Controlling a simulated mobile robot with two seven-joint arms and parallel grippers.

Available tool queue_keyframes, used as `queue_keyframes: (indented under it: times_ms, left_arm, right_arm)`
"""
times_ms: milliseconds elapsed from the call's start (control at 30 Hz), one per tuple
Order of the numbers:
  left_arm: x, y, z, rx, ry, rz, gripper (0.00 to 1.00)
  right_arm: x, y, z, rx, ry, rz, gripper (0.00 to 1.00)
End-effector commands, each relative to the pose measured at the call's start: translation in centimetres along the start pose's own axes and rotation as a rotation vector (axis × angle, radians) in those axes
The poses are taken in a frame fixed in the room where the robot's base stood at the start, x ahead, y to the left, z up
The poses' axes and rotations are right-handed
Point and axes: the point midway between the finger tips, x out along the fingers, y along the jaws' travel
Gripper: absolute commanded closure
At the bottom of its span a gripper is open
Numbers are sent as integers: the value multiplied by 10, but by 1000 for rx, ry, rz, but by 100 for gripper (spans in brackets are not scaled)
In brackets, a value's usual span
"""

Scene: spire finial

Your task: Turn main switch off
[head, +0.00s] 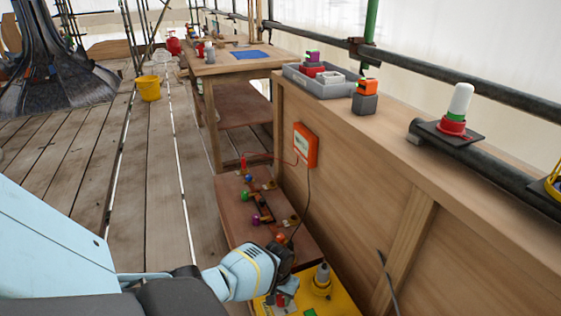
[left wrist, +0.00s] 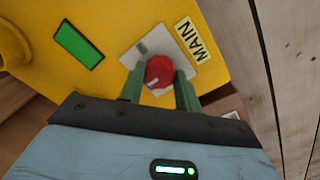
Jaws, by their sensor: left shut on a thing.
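The main switch is a red knob (left wrist: 159,72) on a pale square plate (left wrist: 150,42), beside a label reading MAIN (left wrist: 189,38), on a yellow panel (left wrist: 110,20) in the left wrist view. My left gripper (left wrist: 160,88) has its two green fingers on either side of the knob and is shut on it. A white mark shows on the knob near its lower edge. In the head view my left gripper (head: 281,290) reaches down to the yellow box (head: 345,304) at the bottom. The arm partly hides the box there. My right gripper is not in view.
A green rectangle (left wrist: 79,44) lies on the panel near the knob. A wooden board (head: 235,205) with coloured knobs stands behind the box. An orange meter (head: 305,146) with a cable hangs on the wooden wall at the right. Bare planks lie to the left.

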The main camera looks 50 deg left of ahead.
Motion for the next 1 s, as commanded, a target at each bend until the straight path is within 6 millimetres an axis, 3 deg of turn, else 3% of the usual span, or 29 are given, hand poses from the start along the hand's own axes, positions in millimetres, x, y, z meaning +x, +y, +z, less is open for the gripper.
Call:
queue_keyframes:
  times_ms: [233, 267, 400, 767, 1000]
  left_arm:
    - [1, 0, 2, 0, -4, 1, 90]
    - [1, 0, 2, 0, -4, 1, 64]
    - [1, 0, 1, 0, -3, 1, 46]
    - [-4, 0, 0, 1, 1, 0, 45]
    - [-39, 0, -1, 2, 4, 1, 45]
  right_arm:
    - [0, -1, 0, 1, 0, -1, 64]
    - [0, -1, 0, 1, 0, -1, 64]
    - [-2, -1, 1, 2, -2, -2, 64]
    - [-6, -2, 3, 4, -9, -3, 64]
    - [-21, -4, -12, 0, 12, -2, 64]
